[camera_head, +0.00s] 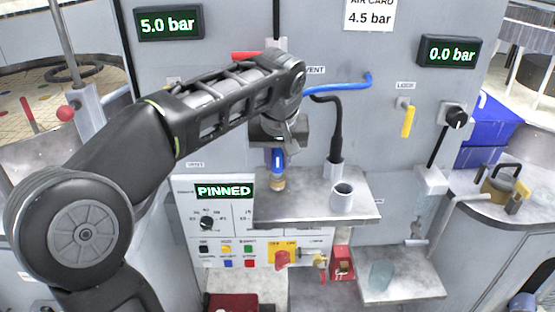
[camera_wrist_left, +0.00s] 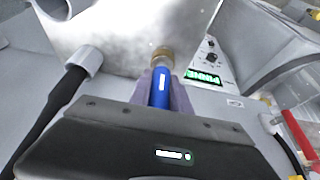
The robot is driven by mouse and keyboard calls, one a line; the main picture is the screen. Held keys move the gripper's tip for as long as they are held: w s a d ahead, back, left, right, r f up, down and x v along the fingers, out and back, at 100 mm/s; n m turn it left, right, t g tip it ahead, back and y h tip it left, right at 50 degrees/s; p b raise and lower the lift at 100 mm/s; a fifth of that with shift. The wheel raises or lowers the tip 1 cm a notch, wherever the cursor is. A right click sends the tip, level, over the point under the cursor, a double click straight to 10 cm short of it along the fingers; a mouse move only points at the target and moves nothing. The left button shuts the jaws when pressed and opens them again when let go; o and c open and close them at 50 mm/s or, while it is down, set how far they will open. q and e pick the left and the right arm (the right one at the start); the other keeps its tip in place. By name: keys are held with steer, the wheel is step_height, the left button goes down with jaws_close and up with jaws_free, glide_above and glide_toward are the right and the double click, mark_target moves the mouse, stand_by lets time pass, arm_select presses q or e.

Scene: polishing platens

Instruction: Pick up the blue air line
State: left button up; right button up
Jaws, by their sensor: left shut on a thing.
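The blue air line ends in a blue handle (camera_head: 278,161) with a brass tip (camera_head: 278,184), which points down over the metal shelf (camera_head: 310,212). My left gripper (camera_head: 278,150) is shut on this handle from above. In the left wrist view the blue handle (camera_wrist_left: 160,90) sits between the fingers, with the brass tip (camera_wrist_left: 162,55) beyond them. The blue hose (camera_head: 345,87) runs from behind my left wrist to the wall panel. I cannot tell whether the tip touches the shelf. My right gripper is not in view.
An empty grey cup holder (camera_head: 343,196) stands on the shelf, with a black hose (camera_head: 335,130) in a grey socket beside it. A panel (camera_head: 225,191) reading PINNED is at left. A yellow lock handle (camera_head: 408,120) hangs at right. A lower ledge (camera_head: 405,288) holds a glass cup.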

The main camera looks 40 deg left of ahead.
arm_select(q)
steer(key=shift+r, duration=0.1)
jaws_close()
step_height(320, 180, up, 4)
steer(key=shift+w+r, duration=0.1)
step_height(320, 180, up, 5)
steer(key=p, duration=0.4)
steer(key=shift+r+p, duration=0.4)
